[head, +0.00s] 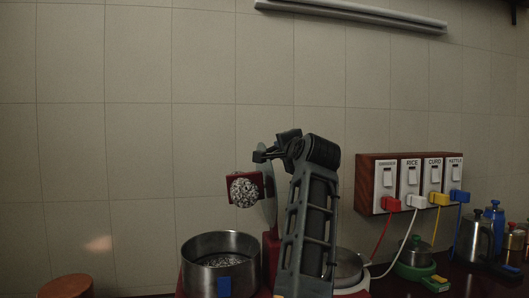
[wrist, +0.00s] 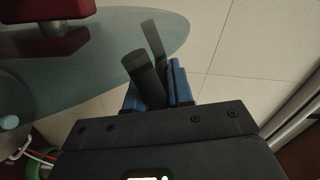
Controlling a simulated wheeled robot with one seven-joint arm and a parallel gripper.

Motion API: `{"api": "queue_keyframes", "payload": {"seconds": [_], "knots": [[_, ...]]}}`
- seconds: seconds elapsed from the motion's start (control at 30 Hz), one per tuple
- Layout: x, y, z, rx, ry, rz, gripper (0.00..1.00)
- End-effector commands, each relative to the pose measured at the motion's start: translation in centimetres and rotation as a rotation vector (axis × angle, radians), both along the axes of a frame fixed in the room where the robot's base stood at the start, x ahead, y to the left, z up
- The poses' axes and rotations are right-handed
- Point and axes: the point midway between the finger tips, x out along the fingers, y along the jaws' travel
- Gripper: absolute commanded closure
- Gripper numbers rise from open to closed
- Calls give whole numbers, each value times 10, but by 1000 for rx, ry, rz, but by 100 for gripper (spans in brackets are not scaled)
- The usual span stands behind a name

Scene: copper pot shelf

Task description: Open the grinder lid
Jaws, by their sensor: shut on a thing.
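The grinder's steel drum (head: 188,268) stands open at the top in the head view, with grey speckled material inside. The clear lid (head: 268,185) stands tilted up steeply behind the drum's right side. A red block (head: 231,180) with a speckled stone roller (head: 244,192) sits beside the lid. My gripper (head: 262,156) is at the lid's upper edge. In the wrist view, the blue fingers of my gripper (wrist: 158,88) are shut on the black lid handle (wrist: 142,72), beside the glass lid (wrist: 110,55). The exact grip contact is partly hidden.
A red switch box (head: 366,190) hangs on the wall at right, with coloured plugs and cords. A green-based appliance (head: 415,270), a steel kettle (head: 473,238) and a blue bottle (head: 495,218) stand at far right. The wall left of the lid is clear.

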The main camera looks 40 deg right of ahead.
Motion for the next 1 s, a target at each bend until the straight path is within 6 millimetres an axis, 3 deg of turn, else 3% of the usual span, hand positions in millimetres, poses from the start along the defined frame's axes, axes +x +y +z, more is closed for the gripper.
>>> {"api": "queue_keyframes", "payload": {"seconds": [0.03,0.3,0.87,0.9,1.0], "knots": [[-4,-7,7,23,-26,-4,100],[-14,-30,3,115,-66,-5,100],[-16,-36,1,141,-76,-6,100],[-16,-36,2,141,-76,-6,75],[-16,-36,1,141,-74,-5,66]]}}
